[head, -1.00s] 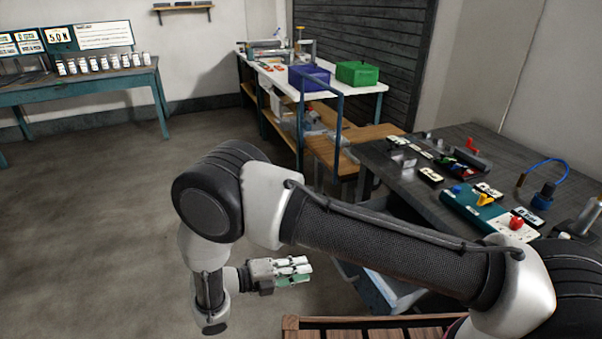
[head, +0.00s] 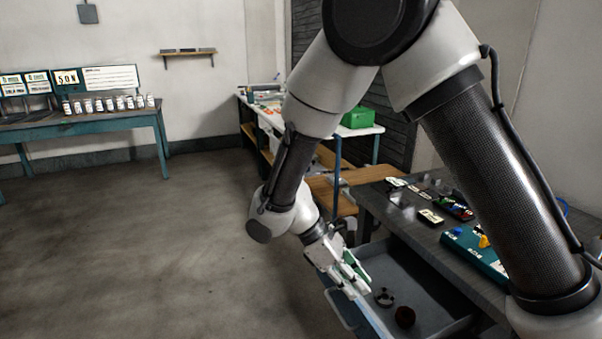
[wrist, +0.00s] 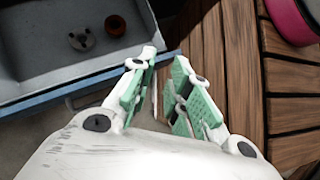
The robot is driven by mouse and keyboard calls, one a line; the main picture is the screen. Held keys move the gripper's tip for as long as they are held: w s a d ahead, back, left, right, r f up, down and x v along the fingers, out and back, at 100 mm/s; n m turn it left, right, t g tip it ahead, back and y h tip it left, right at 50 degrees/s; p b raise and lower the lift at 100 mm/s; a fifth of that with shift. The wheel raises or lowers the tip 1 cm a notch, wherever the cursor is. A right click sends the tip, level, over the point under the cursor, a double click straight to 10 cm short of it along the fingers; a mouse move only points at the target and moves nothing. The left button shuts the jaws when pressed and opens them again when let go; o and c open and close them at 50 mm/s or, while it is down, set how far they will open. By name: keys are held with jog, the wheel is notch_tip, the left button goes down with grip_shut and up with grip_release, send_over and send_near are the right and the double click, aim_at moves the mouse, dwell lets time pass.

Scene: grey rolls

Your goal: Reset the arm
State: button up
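My arm is raised and bent, with its elbow high at the top of the head view. My gripper (head: 348,274) hangs low, pointing down and to the right, near the left edge of the open drawer. In the wrist view its green-padded fingers (wrist: 163,70) are a little apart, with a narrow gap between them. Nothing is visible in that gap.
The open grey drawer (head: 420,290) under the dark workbench (head: 375,205) holds a grey flanged piece (head: 384,297) and a brown round piece (head: 404,317). A slatted wooden surface (wrist: 240,75) carries a pink round thing (wrist: 291,18). The floor at left is clear.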

jog(key=s+d+r+m+t+y, duration=0.3)
jog(key=d+r+m, duration=0.5)
jog(key=d+r, duration=0.4)
jog(key=s+d+r+m+t+y, duration=0.4)
jog(key=s+d+r+m, duration=0.2)
jog(key=d+r, duration=0.5)
jog(key=shift+s+d+r+m+y, duration=0.3)
jog(key=shift+d+r+m, duration=0.1)
jog(key=shift+d+m, duration=0.5)
